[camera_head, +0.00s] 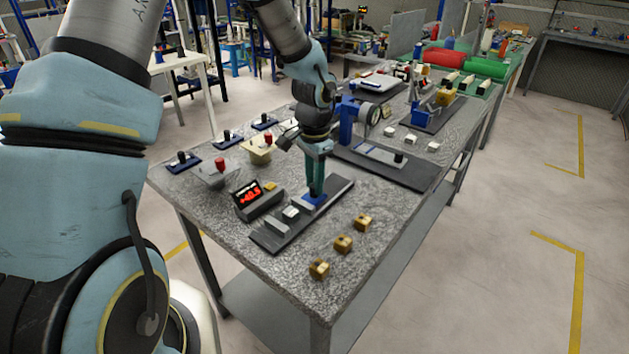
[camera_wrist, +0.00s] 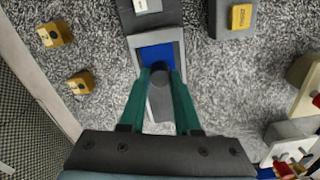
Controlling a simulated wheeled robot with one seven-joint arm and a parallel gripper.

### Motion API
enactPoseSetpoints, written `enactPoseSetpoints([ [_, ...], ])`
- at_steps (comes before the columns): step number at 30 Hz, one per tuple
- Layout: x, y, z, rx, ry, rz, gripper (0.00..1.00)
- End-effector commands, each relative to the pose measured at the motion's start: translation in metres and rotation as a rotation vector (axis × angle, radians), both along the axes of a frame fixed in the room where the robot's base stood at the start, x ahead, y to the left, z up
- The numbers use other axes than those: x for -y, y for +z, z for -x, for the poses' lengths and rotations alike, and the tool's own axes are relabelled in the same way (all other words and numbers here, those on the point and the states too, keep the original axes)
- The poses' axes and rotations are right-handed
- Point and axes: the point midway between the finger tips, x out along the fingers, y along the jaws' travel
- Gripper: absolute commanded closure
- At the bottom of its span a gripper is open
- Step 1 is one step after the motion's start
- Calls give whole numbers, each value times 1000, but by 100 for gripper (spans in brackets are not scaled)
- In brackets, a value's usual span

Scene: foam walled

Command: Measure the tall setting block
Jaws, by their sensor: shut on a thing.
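My gripper (camera_head: 315,190) points down with its green fingers shut on the dark knob (camera_wrist: 160,74) of a blue slide (camera_wrist: 157,55). The slide sits on a long dark rail gauge (camera_head: 339,192) on the near table. A pale block (camera_head: 291,213) stands on the rail beside the slide, towards the rail's near end; it also shows at the top of the wrist view (camera_wrist: 147,5). Three brass-coloured blocks (camera_head: 319,268) (camera_head: 343,243) (camera_head: 362,222) stand in a row to the right of the rail. I cannot tell which block is the tall setting block.
A display box (camera_head: 258,201) with red digits, not clearly legible, and a yellow button (camera_head: 270,186) stands left of the rail. Fixtures with red knobs (camera_head: 267,140) stand behind it. The table's front right corner is clear.

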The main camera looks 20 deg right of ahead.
Motion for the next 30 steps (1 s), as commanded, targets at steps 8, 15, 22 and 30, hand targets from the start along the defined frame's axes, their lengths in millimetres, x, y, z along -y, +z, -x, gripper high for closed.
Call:
enactPoseSetpoints([
  [8, -3, 0, 1, 0, 0, 0, 100],
  [15, -32, 0, 17, 0, 1, -1, 100],
  [22, -36, 0, 20, -1, 1, -1, 100],
  [30, -36, 0, 20, -1, 1, -1, 51],
])
